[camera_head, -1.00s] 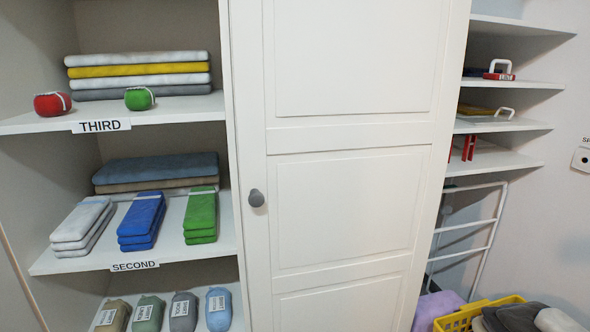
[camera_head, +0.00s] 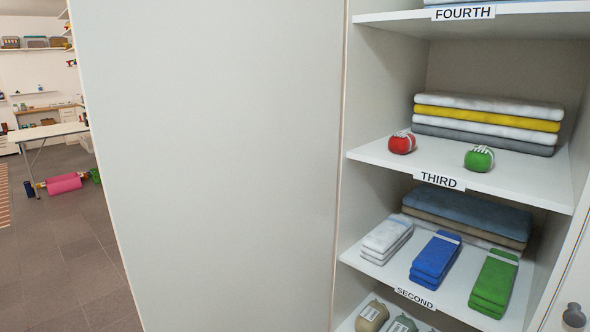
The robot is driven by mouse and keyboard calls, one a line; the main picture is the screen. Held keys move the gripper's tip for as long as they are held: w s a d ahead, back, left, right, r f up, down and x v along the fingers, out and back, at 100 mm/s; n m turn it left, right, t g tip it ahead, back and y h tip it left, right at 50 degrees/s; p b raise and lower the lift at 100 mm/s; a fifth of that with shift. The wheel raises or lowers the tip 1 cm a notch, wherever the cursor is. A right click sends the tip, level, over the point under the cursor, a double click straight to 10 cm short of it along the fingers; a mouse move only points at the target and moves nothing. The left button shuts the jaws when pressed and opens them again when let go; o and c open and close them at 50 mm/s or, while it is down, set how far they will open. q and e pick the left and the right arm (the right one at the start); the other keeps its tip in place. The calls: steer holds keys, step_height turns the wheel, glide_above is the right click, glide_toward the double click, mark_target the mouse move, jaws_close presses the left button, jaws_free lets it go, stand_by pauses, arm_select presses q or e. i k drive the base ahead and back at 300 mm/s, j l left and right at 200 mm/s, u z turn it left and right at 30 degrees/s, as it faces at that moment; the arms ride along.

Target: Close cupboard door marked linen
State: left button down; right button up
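The tall white cupboard has open shelves in view, with labels reading FOURTH, THIRD and SECOND. A white door (camera_head: 565,285) with a round grey knob (camera_head: 574,315) shows only as a strip at the lower right edge. A wide plain pale panel (camera_head: 215,160) stands left of the shelves; I cannot tell whether it is the cupboard's side or an open door. No label reading linen shows. Neither of my grippers is in view.
The third shelf (camera_head: 385,154) holds folded cloths (camera_head: 487,120), a red bundle (camera_head: 402,143) and a green bundle (camera_head: 479,158). Folded towels (camera_head: 435,259) lie on the shelf below. Tiled floor (camera_head: 68,235) is open at left, before a table (camera_head: 45,131) and pink roll (camera_head: 64,183).

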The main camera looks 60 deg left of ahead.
mark_target(214, 125)
steer(key=k+j, duration=0.1)
steer(key=j, duration=0.3)
steer(key=k+j, duration=0.1)
steer(key=j, duration=0.3)
steer(key=k+j, duration=0.15)
steer(key=j, duration=0.2)
steer(key=k+j, duration=0.1)
steer(key=j, duration=0.3)
steer(key=k+j, duration=0.1)
steer(key=j, duration=0.3)
steer(key=k+j, duration=0.1)
steer(key=j, duration=0.3)
steer(key=k+j, duration=0.15)
steer(key=j, duration=0.2)
steer(key=k+j, duration=0.1)
steer(key=j, duration=0.3)
steer(key=z, duration=0.05)
